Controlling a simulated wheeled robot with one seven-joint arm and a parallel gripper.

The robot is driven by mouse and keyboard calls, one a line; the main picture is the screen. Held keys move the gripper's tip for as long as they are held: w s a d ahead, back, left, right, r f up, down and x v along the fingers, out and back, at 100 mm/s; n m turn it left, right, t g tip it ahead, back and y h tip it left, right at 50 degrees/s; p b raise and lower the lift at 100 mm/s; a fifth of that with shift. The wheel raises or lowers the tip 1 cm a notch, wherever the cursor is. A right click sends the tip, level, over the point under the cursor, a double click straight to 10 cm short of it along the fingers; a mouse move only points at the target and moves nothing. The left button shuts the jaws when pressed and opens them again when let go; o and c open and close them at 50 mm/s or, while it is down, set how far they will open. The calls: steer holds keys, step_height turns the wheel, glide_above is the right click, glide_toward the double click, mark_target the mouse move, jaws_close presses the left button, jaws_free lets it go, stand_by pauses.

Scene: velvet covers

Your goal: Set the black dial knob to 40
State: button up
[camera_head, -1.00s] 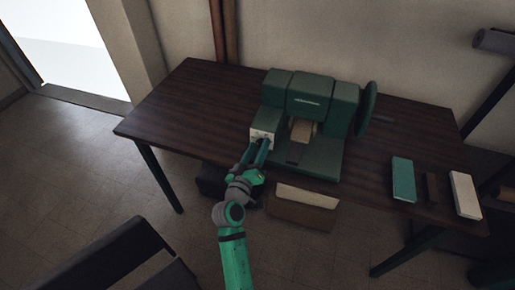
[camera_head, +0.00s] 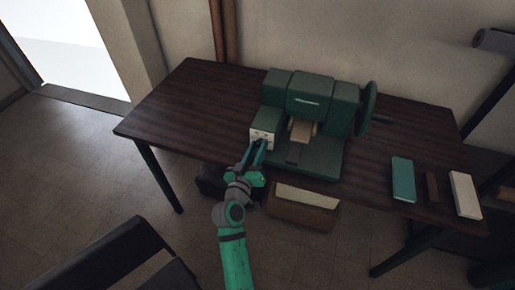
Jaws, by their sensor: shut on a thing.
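A dark green machine (camera_head: 308,98) stands on the dark wooden table. A pale control panel (camera_head: 262,137) is on the front of its left block, with small dark marks too small to read. My gripper (camera_head: 259,145) reaches up from the table's front edge, its fingertips at the lower part of this panel. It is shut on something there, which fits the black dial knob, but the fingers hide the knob. The dial's numbers and setting cannot be read.
A teal block (camera_head: 403,180), a brown block (camera_head: 432,188) and a cream block (camera_head: 465,194) lie on the table's right side. An open brown box (camera_head: 302,211) is below the front edge. A dark chair (camera_head: 122,262) stands at lower left. The table's left half is clear.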

steer(key=m, duration=0.4)
steer(key=shift+m, duration=0.3)
steer(key=m, duration=0.4)
steer(key=shift+m, duration=0.3)
steer(key=o, duration=1)
steer(key=shift+o, duration=0.2)
steer(key=shift+s, duration=0.15)
steer(key=v, duration=1)
steer(key=shift+s+a, duration=0.2)
steer(key=shift+s, duration=0.1)
